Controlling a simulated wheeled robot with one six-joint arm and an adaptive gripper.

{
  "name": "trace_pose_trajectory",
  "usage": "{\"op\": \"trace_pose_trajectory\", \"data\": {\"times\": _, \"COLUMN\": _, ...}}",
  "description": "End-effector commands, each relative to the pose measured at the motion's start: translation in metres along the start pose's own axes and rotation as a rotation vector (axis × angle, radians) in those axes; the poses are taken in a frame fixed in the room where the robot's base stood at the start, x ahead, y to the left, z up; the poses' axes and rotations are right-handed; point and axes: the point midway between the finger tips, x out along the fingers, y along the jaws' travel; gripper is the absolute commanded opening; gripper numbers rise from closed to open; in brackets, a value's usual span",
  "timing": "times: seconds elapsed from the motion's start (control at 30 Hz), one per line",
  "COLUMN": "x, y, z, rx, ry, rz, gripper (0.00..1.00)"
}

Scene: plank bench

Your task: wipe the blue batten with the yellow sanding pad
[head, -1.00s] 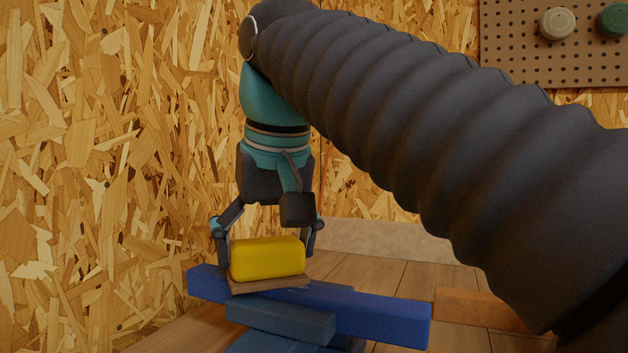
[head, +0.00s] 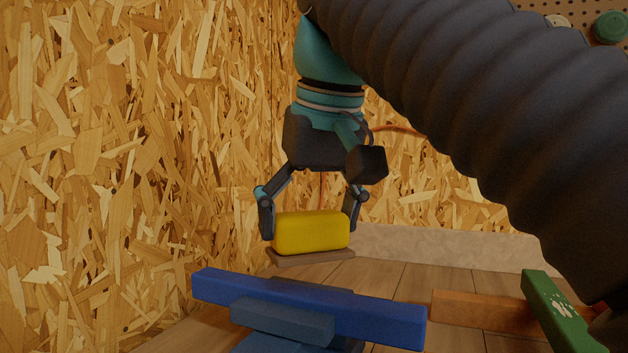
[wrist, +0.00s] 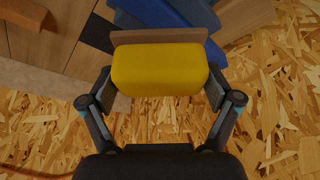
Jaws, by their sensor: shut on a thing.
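The yellow sanding pad (head: 312,233) has a flat brown underside. My gripper (head: 311,222) is shut on it, one finger at each end. The pad is above and behind the blue batten (head: 375,318), with a clear gap between them in the head view.
Slate-blue blocks (head: 280,320) lie under and in front of the batten. An orange-brown wooden bar (head: 470,309) and a green piece with white marks (head: 560,312) lie to the right. A chipboard wall (head: 120,140) stands close on the left. Bare planks (head: 420,282) show behind the batten.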

Motion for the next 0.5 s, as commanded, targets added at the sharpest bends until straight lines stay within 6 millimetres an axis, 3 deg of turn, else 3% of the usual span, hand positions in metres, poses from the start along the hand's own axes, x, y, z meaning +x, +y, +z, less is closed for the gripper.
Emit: {"op": "trace_pose_trajectory", "data": {"times": 0.5, "x": -0.034, "y": 0.005, "z": -0.015, "rx": 0.013, "ry": 0.0, "rz": 0.005, "gripper": 0.56}}
